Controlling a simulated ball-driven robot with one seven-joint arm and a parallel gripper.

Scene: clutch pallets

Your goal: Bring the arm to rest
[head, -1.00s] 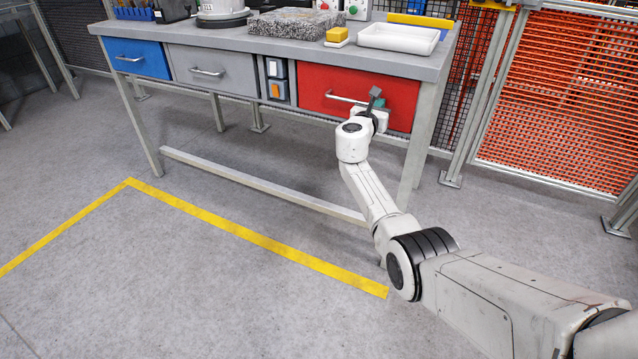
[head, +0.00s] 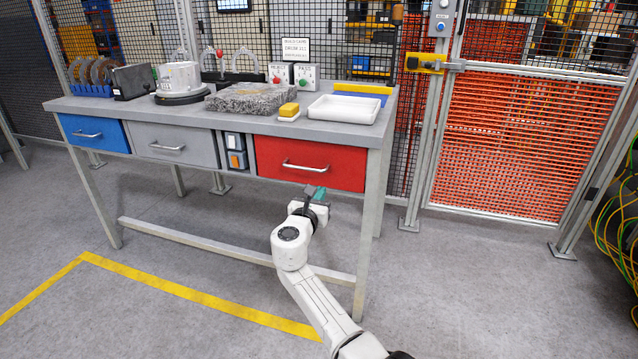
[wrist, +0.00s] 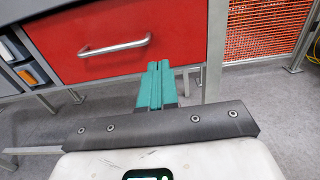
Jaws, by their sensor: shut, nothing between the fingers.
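My gripper (head: 316,192) is in front of the workbench, just below the red drawer (head: 308,164) in the head view. In the wrist view its teal fingers (wrist: 156,86) are together with nothing between them. The red drawer (wrist: 130,38) and its metal handle (wrist: 114,47) lie ahead of the fingers, and the fingers are apart from the handle. The drawer looks closed. My white arm reaches up from the bottom of the head view; its lower part is out of frame.
A bench leg (head: 368,235) stands close to my arm. Open floor with a yellow line (head: 200,301) lies left. Mesh fencing (head: 510,150) stands right.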

